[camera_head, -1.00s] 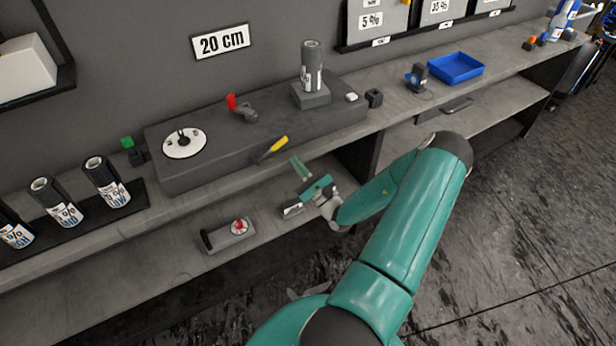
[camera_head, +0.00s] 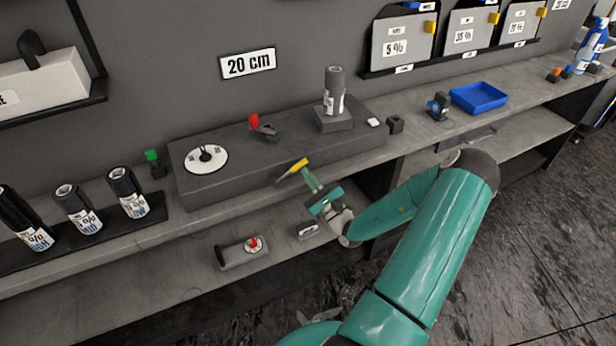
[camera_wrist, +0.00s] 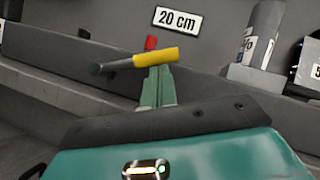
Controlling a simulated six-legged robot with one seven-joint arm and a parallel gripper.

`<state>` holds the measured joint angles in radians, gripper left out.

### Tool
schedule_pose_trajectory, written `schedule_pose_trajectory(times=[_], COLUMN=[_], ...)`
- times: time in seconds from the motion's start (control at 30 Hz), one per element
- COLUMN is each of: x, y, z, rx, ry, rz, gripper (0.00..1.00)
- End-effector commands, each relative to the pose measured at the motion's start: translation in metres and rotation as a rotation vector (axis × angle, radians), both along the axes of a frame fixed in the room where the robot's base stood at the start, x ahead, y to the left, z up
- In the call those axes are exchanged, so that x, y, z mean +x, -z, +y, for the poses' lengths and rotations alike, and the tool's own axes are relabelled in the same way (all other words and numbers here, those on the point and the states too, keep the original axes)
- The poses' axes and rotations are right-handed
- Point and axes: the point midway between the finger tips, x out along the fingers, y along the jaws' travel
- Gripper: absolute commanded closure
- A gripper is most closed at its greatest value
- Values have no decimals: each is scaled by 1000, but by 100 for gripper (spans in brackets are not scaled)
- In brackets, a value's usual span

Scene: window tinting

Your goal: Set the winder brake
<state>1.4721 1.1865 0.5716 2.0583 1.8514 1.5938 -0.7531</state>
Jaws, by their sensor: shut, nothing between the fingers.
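A lever with a yellow grip (camera_head: 299,165) and a dark shaft (camera_head: 284,176) sticks out from the front of the dark long block (camera_head: 225,189). It slants up to the right in the head view. My gripper (camera_head: 310,177) is shut and empty, its green fingers just below the yellow grip. In the wrist view the fingertips (camera_wrist: 158,72) lie right at the underside of the yellow grip (camera_wrist: 156,57); I cannot tell if they touch. A red-handled part (camera_head: 254,121) and a white dial (camera_head: 206,159) sit on top of the block.
A dark can (camera_head: 334,92) stands on a raised pad on the block. Several labelled rolls (camera_head: 128,192) stand at left. A blue tray (camera_head: 479,96) lies to the right. A small box with a red knob (camera_head: 243,253) is on the lower shelf, below my gripper.

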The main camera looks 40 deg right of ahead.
Motion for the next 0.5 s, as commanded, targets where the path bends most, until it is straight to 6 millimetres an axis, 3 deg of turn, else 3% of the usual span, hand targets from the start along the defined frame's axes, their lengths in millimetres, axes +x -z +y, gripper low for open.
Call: schedule_pose_trajectory(times=[0.5], x=[1], y=[-14], z=[2], rx=[-134], ry=[-2], rz=[36], gripper=[100])
